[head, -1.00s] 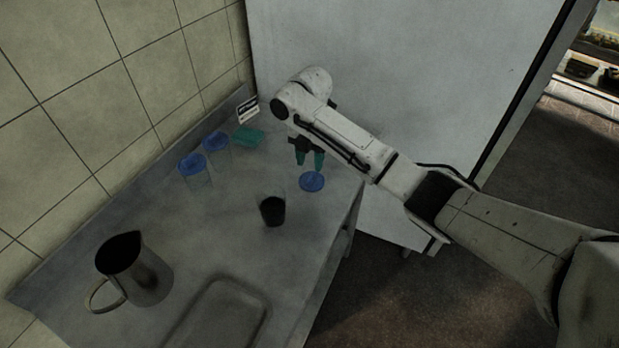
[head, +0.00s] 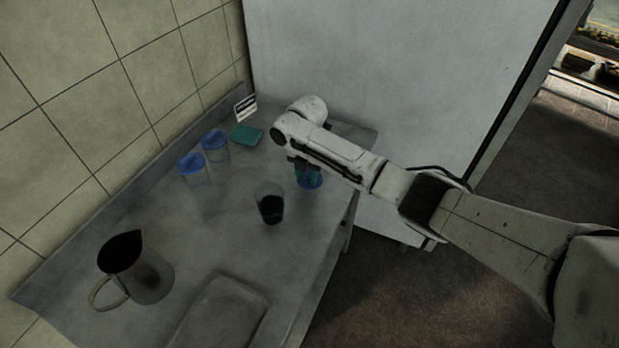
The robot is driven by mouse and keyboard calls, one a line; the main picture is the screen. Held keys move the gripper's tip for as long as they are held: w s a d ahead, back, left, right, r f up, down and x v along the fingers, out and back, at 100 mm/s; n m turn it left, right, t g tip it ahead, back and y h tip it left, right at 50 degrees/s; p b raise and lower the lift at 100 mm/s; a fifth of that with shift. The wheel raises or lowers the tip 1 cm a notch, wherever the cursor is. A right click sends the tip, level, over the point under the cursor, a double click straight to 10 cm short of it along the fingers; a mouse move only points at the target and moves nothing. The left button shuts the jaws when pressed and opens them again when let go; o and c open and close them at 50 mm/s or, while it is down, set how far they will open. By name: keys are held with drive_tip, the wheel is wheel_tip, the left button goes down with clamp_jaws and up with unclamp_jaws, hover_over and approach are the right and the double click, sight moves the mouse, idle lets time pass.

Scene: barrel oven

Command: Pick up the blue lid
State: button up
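The blue lid (head: 310,183) lies on the metal counter near its right edge, partly covered by my gripper. My gripper (head: 308,178) has teal fingers pointing down right over the lid. The arm link hides the upper part of the gripper. I cannot tell whether the fingers touch the lid or how far apart they are.
A glass with dark contents (head: 270,207) stands left of the lid. Two clear jars with blue lids (head: 193,168) (head: 215,146), a green item (head: 246,135) and a small sign (head: 245,107) are at the back. A metal pitcher (head: 146,275) and a tray (head: 225,315) are nearer.

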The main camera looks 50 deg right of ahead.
clamp_jaws()
drive_tip(key=shift+r, duration=0.15)
